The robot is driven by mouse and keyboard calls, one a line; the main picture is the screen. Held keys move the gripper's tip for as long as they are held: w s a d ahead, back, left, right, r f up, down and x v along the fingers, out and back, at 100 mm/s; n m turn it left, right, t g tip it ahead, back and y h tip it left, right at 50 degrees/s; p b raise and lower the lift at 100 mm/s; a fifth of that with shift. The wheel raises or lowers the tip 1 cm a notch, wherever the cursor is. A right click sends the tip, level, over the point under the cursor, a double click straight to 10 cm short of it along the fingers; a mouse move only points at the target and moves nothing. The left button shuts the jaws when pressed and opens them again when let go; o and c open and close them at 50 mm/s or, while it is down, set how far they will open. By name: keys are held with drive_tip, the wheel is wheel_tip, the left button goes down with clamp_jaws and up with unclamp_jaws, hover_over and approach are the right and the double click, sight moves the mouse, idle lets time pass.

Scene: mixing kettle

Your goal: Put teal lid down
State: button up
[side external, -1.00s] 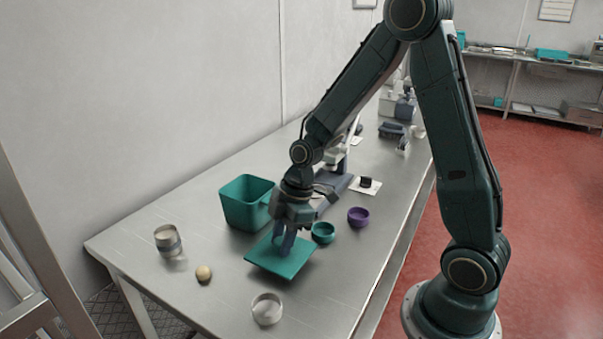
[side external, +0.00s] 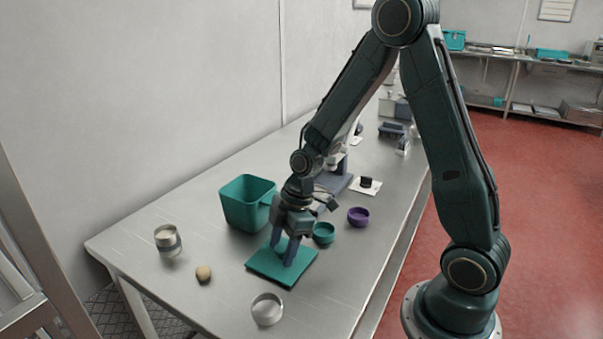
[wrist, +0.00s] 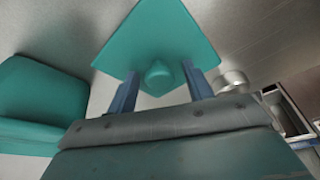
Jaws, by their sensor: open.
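The teal lid (side external: 270,268), a flat square plate, lies on the steel table in front of the teal bin. Its round teal knob (wrist: 158,73) shows in the wrist view, between my fingers but apart from both. My gripper (side external: 283,254) points down over the lid with its two blue-grey fingers spread. In the wrist view the fingers (wrist: 158,84) stand on either side of the knob and hold nothing. The teal bin (side external: 247,205) stands open behind the lid, and its side also shows in the wrist view (wrist: 40,90).
A teal bowl (side external: 324,233) and a purple bowl (side external: 358,217) sit right of my gripper. A metal ring-like cup (side external: 267,309) is near the front. A tan lump (side external: 203,273) and a metal can (side external: 168,241) stand left.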

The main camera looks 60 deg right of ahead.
drive_tip(key=shift+r, duration=0.1)
drive_tip(key=v, duration=1.2)
drive_tip(key=shift+r, duration=0.2)
idle(0.5)
drive_tip(key=s+a+r+m+t+h, duration=0.1)
drive_tip(key=s+r+m+t, duration=0.1)
drive_tip(key=s+r+m, duration=0.3)
drive_tip(key=s+a+r+m+t+h, duration=0.1)
drive_tip(key=s+r+m, duration=0.3)
drive_tip(key=s, duration=0.7)
drive_tip(key=shift+a+r+m+t+h, duration=0.45)
drive_tip(key=shift+a+m, duration=0.2)
drive_tip(key=shift+m, duration=0.75)
drive_tip(key=shift+o, duration=0.4)
